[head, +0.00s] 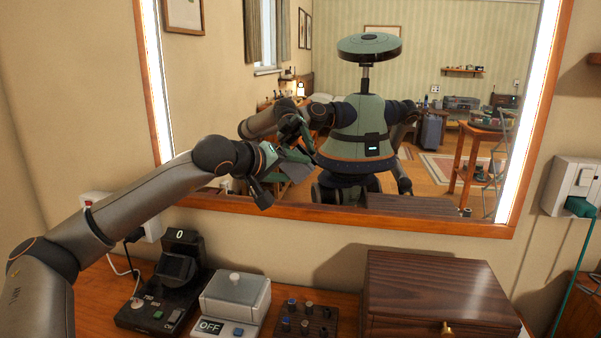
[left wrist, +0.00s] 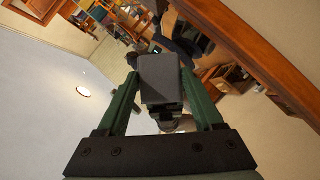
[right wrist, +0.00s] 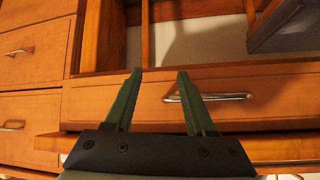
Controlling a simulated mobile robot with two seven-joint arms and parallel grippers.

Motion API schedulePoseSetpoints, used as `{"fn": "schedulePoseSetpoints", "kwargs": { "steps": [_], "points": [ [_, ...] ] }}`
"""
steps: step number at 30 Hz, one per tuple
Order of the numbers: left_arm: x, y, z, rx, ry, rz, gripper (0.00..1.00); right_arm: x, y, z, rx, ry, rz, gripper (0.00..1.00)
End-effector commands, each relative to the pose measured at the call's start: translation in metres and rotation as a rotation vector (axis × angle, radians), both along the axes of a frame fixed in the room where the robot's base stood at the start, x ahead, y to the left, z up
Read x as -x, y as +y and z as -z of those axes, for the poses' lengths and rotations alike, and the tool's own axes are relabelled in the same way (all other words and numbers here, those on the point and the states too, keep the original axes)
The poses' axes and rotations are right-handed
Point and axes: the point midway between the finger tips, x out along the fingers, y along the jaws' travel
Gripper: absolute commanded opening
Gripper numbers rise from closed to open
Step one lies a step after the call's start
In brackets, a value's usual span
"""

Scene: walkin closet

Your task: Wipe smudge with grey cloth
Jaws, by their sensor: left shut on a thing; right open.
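My left gripper (head: 272,160) is raised in front of the mirror (head: 420,205), close to its lower left part. In the left wrist view its fingers are shut on the grey cloth (left wrist: 160,78), which shows as a dark grey, block-like piece between them. I cannot tell whether the cloth touches the glass. I cannot make out a smudge. A bright oval spot (left wrist: 83,91) shows in the left wrist view; it may be a lamp or its reflection. My right gripper (right wrist: 159,76) is open and empty before wooden drawers (right wrist: 240,110).
Below the mirror, a wooden top holds a black device (head: 165,290), a grey box marked OFF (head: 235,296), a small rack of knobs (head: 305,318) and a dark wooden box (head: 430,290). A wall socket (head: 575,185) with a green plug is at right.

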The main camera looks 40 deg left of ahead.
Motion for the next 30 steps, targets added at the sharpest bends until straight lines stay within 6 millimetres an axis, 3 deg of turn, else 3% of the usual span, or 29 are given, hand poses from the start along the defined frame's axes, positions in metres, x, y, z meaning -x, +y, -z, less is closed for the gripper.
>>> {"fn": "schedulePoseSetpoints", "kwargs": {
  "steps": [1, 14, 24, 30],
  "points": [
    [0.002, 0.004, 0.004, -0.001, 0.000, -0.002, 0.00, -0.009, 0.002, 0.004, -0.004, -0.017, 0.005, 0.69],
    [0.004, 0.006, 0.004, -0.002, -0.001, -0.001, 0.00, -0.008, 0.000, 0.010, 0.002, -0.012, 0.003, 0.69],
    [0.032, -0.009, 0.006, -0.003, -0.003, 0.000, 0.00, -0.008, 0.001, 0.029, -0.004, -0.030, 0.002, 0.69],
    [0.049, -0.018, 0.006, -0.002, -0.003, 0.000, 0.00, -0.008, 0.001, 0.027, -0.010, -0.057, -0.003, 0.69]
  ]
}}
